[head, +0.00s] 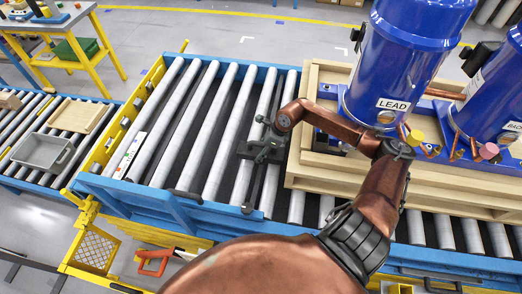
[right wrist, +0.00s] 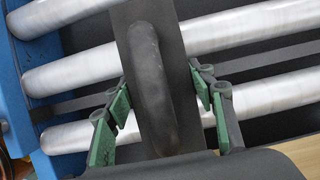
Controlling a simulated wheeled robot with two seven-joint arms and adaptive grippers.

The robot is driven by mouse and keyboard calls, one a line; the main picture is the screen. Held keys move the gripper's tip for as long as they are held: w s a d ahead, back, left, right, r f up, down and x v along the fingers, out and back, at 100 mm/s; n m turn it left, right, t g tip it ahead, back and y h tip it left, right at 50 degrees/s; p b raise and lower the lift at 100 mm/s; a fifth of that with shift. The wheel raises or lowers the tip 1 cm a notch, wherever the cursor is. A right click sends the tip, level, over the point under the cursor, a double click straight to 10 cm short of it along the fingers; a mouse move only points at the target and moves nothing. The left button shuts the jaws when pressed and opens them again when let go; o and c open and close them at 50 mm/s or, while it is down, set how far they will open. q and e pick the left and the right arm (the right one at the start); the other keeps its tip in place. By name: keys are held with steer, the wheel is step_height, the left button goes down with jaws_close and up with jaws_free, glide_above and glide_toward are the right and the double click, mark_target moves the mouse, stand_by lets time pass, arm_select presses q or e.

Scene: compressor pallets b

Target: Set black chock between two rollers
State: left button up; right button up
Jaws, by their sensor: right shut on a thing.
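The black chock (right wrist: 151,80) is a dark plate with a long rounded handle, in the right wrist view. My right gripper (head: 264,150) is over the rollers just left of the wooden pallet. Its green-padded fingers (right wrist: 163,112) sit on either side of the chock and are shut on it. The plate runs across the lengths of the silver rollers (right wrist: 75,72) in the right wrist view. Whether it touches them or hangs above them cannot be told. In the head view the gripper hides most of the chock among the rollers (head: 205,125). My left gripper is not in view.
A wooden pallet (head: 300,150) with blue tanks (head: 395,65) stands right of my gripper. Bare rollers lie to the left. A blue rail (head: 150,205) borders the conveyor in front. A grey tray (head: 42,152) sits on another roller line at far left.

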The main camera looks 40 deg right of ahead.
steer(key=shift+f+b, duration=0.9)
steer(key=shift+f, duration=0.35)
steer(key=o, duration=1.5)
steer(key=v, duration=1.2)
steer(key=shift+w, duration=0.1)
